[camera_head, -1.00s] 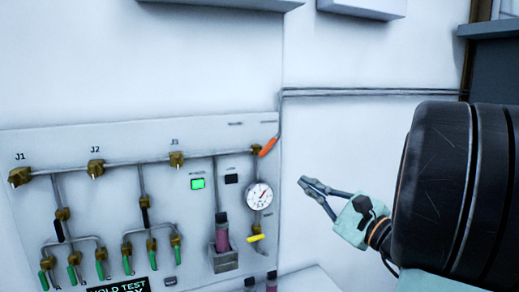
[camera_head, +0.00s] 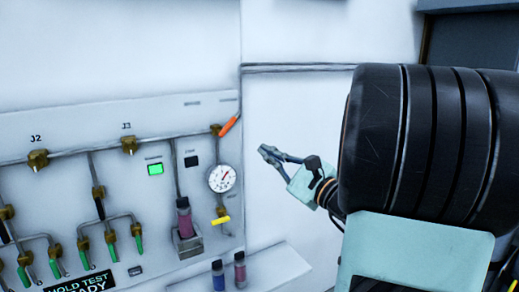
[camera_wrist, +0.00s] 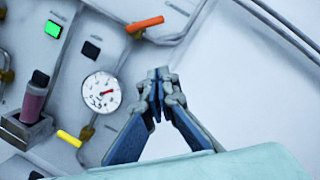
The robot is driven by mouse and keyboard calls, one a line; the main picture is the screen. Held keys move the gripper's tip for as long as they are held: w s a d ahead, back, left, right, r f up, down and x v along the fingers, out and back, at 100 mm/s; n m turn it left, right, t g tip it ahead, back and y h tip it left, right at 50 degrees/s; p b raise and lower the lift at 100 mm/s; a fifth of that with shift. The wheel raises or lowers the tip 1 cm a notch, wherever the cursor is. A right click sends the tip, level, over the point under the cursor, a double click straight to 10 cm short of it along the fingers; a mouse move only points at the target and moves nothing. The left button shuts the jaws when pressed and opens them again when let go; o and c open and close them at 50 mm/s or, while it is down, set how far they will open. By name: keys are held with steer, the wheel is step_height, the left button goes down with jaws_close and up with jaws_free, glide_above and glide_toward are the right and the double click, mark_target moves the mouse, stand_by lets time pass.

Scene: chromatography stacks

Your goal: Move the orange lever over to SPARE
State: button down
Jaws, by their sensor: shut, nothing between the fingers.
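The orange lever (camera_head: 229,125) sits on a brass valve at the upper right of the wall panel, slanting up to the right in the head view. It also shows in the wrist view (camera_wrist: 146,24), beyond and above the fingertips. The label SPARE cannot be read; small marks above the lever are too blurred. My gripper (camera_head: 265,150) is to the right of the panel's edge, to the right of and a little below the lever, apart from it. Its fingertips meet in the wrist view (camera_wrist: 158,76), shut with nothing held.
A pressure gauge (camera_head: 222,178) and a yellow lever (camera_head: 221,220) are below the orange lever. A vial (camera_head: 184,217) stands in a holder on the panel. Two small vials stand on a ledge (camera_head: 265,268) below. A pipe (camera_head: 300,68) runs right along the wall.

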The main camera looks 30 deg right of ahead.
mark_target(227, 127)
steer(key=w+a+r+p, duration=0.2)
steer(key=w+a+r, duration=0.2)
steer(key=w, duration=0.2)
steer(key=shift+w, duration=0.4)
stand_by(0.3)
steer(key=shift+a+r+n, duration=0.15)
steer(key=shift+a+n, duration=0.05)
steer(key=shift+n, duration=0.1)
